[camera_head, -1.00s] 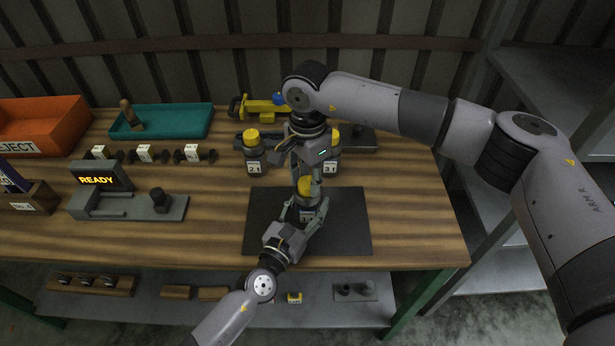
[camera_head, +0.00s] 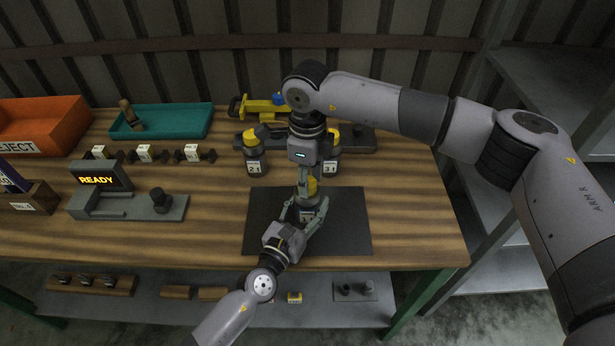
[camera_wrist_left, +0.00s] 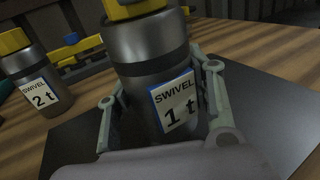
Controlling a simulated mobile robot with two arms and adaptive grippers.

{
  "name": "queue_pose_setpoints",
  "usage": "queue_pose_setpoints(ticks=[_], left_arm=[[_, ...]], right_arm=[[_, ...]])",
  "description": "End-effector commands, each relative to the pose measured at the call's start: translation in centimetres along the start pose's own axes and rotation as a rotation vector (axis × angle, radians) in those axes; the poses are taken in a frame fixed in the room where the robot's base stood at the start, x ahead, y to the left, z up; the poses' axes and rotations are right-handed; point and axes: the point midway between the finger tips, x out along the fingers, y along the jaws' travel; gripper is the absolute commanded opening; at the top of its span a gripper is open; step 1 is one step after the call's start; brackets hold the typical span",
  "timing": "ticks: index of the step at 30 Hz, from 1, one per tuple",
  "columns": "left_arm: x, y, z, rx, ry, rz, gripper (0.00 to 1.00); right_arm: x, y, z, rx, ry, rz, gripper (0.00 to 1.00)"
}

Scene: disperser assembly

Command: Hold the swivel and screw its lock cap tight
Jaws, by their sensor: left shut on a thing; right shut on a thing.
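The swivel labelled "SWIVEL 1 t" (camera_wrist_left: 150,60) is a grey metal cylinder with a dark band, standing upright over the dark mat (camera_head: 350,230). My left gripper (camera_head: 309,207) is shut around its body; its fingers also show on both sides in the left wrist view (camera_wrist_left: 160,112). The yellow lock cap (camera_head: 312,186) is on top of the swivel, and its lower edge shows in the left wrist view (camera_wrist_left: 130,8). My right gripper (camera_head: 304,180) points straight down and is shut on the cap from above, partly hiding it.
Two more yellow-topped swivels, 2 t (camera_head: 254,160) and 3 t (camera_head: 331,160), stand behind the mat. A display base reading READY (camera_head: 100,180), a teal tray (camera_head: 180,121) and an orange reject box (camera_head: 60,125) are at left. The mat's right side is clear.

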Motion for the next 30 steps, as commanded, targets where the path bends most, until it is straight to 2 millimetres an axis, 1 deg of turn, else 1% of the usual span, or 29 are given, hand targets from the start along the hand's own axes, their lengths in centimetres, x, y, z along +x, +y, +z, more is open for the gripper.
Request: queue_pose_setpoints(ticks=[18, 24, 30], left_arm=[[-0.04, -0.15, -0.08, 0.001, 0.002, -0.003, 0.01], [-0.04, -0.16, -0.08, 0.001, 0.002, -0.003, 0.01], [-0.04, -0.17, -0.08, 0.001, 0.002, -0.003, 0.01]], right_arm=[[-0.11, -0.08, 0.1, 0.571, -0.005, -0.002, 0.05], [-0.11, -0.08, 0.1, 0.716, -0.005, -0.002, 0.05], [-0.11, -0.09, 0.1, 0.813, -0.005, -0.001, 0.05]])
